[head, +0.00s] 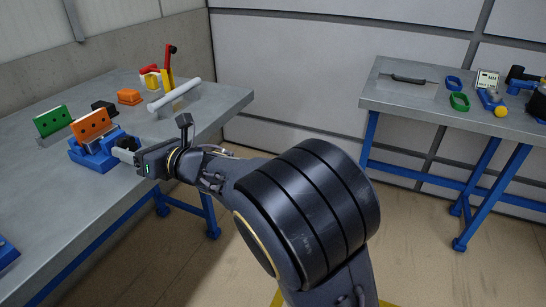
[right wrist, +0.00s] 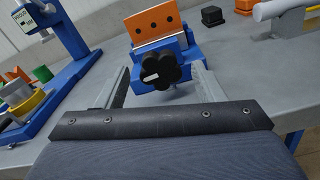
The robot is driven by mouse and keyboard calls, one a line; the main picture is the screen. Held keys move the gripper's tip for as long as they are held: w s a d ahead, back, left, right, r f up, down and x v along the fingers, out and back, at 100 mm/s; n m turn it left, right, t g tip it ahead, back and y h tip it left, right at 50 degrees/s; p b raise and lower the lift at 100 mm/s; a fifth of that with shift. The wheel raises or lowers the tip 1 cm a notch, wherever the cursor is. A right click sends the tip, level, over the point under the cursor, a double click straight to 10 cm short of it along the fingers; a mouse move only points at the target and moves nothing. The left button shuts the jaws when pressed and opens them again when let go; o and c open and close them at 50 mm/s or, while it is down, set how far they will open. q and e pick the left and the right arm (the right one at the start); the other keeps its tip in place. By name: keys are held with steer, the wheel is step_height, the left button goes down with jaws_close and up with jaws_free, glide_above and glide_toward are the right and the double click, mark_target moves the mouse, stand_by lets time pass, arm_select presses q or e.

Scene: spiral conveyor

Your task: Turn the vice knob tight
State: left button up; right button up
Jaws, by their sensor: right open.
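The blue vice (head: 92,157) stands on the left table and holds an upright orange plate (head: 91,125) with dark holes. Its black lobed knob (head: 127,144) faces my right gripper (head: 124,155). In the right wrist view, the knob (right wrist: 158,69) with a white mark lies between the two spread fingers of my right gripper (right wrist: 163,85), under the orange plate (right wrist: 155,23). The fingers are open, one on each side of the knob, with gaps visible; I see no clear contact. My left gripper is not in view.
On the left table (head: 40,215) stand a green plate (head: 53,120), a black block (head: 104,107), an orange block (head: 129,97) and a white cylinder (head: 174,95). A blue press (right wrist: 66,30) stands left in the wrist view. A second table (head: 400,92) is at right.

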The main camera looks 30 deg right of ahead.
steer(key=s+d+m+h+p, duration=0.3)
steer(key=d+m, duration=0.5)
steer(key=m, duration=0.1)
steer(key=s+d+m+h+p, duration=0.4)
steer(key=d+m, duration=0.4)
steer(key=d, duration=0.1)
steer(key=s+d+r+m+g+p, duration=0.1)
steer(key=s+d+m+g+p, duration=0.1)
steer(key=s+m, duration=0.5)
steer(key=s+d+r+m+g+p, duration=0.1)
steer(key=s+d+m+g+p, duration=0.1)
steer(key=s+m, duration=0.5)
steer(key=shift+d+m+g+p, duration=0.3)
steer(key=shift+m+g+p, duration=0.3)
steer(key=shift+p, duration=0.75)
steer(key=s+a+r+m+g+p, duration=0.1)
steer(key=s+a+m+g+p, duration=0.2)
steer(key=s+m, duration=0.6)
steer(key=s+p, duration=0.1)
steer(key=s, duration=0.4)
steer(key=shift+s+r+m+g, duration=0.25)
steer(key=shift+r+m+g, duration=0.15)
